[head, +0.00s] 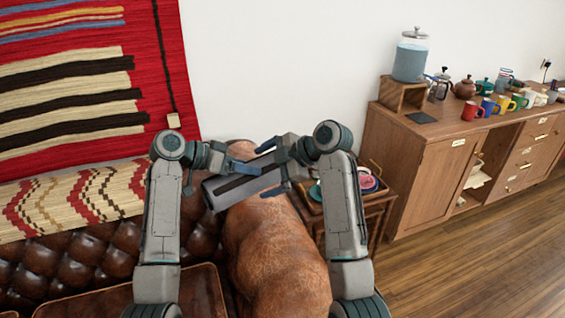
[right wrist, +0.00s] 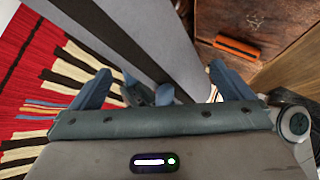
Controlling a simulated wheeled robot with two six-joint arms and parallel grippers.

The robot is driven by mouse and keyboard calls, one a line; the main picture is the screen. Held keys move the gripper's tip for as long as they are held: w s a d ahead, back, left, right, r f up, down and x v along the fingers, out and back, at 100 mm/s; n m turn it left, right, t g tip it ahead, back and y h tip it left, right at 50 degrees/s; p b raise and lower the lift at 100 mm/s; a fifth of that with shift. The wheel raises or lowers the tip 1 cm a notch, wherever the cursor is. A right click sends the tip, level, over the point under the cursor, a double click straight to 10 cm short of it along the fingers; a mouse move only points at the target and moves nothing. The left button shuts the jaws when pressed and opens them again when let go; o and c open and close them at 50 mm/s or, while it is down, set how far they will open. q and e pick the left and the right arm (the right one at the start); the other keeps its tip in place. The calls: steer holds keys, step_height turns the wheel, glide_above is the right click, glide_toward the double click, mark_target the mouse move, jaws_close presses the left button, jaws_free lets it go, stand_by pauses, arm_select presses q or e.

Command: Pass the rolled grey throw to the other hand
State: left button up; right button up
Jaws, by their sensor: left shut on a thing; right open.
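The rolled grey throw (head: 216,190), with a dark band along it, is held slanting in the air in front of me. It also shows in the right wrist view (right wrist: 166,42). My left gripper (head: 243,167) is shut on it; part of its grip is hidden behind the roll. My right gripper (head: 272,168) is open, with one finger on each side of the roll near its right end. In the right wrist view its blue fingers (right wrist: 162,88) stand wide apart with the throw between them. I cannot tell whether they touch it.
A brown leather sofa (head: 85,262) and its rounded arm (head: 275,250) lie below. A small side table (head: 372,203) with a tray of colored items stands just right. A wooden cabinet (head: 425,160) holds mugs and a drink dispenser (head: 409,60). A red rug (head: 90,80) hangs behind.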

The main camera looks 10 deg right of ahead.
steer(key=shift+x, duration=1.3)
steer(key=shift+c, duration=0.4)
steer(key=c, duration=0.7)
arm_select(q)
steer(key=o, duration=1.2)
arm_select(e)
steer(key=shift+c, duration=1.1)
